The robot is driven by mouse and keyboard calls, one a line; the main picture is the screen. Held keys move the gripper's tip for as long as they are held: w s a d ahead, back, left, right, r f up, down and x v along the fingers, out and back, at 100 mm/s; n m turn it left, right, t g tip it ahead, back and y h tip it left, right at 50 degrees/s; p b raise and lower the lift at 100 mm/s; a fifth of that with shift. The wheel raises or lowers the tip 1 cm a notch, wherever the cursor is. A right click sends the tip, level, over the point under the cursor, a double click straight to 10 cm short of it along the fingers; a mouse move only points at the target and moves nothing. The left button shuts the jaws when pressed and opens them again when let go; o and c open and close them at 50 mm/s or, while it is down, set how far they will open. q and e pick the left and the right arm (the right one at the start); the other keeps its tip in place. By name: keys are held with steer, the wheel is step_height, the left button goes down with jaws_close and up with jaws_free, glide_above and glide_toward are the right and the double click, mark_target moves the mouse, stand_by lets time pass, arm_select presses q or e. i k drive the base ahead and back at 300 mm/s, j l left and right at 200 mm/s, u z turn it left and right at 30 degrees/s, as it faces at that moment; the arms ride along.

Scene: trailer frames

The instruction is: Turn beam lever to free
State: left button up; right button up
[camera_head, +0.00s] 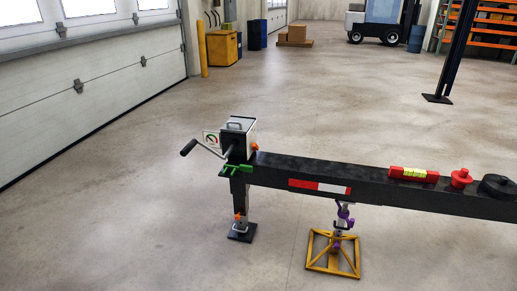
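A dark beam (385,187) runs from the middle to the right edge in the head view. At its left end stand a white-and-black box (238,134), a crank with a black grip (188,147) and a green bracket (237,169). An orange knob (255,147) sits beside the box. Another orange part (238,216) is low on the grey leg (240,195), which stands on a dark foot plate. Purple parts (344,213) are on a post under the beam. I cannot tell which part is the beam lever or its setting. Neither gripper is in view.
A yellow frame (312,263) stands on the floor below the purple parts. A red level (413,174), a red knobbed piece (461,178) and a black round piece (497,187) sit on the beam. A dark post (455,60) stands behind. The concrete floor in front and left is clear.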

mark_target(254, 146)
steer(key=i+l, duration=0.7)
steer(key=l, duration=0.25)
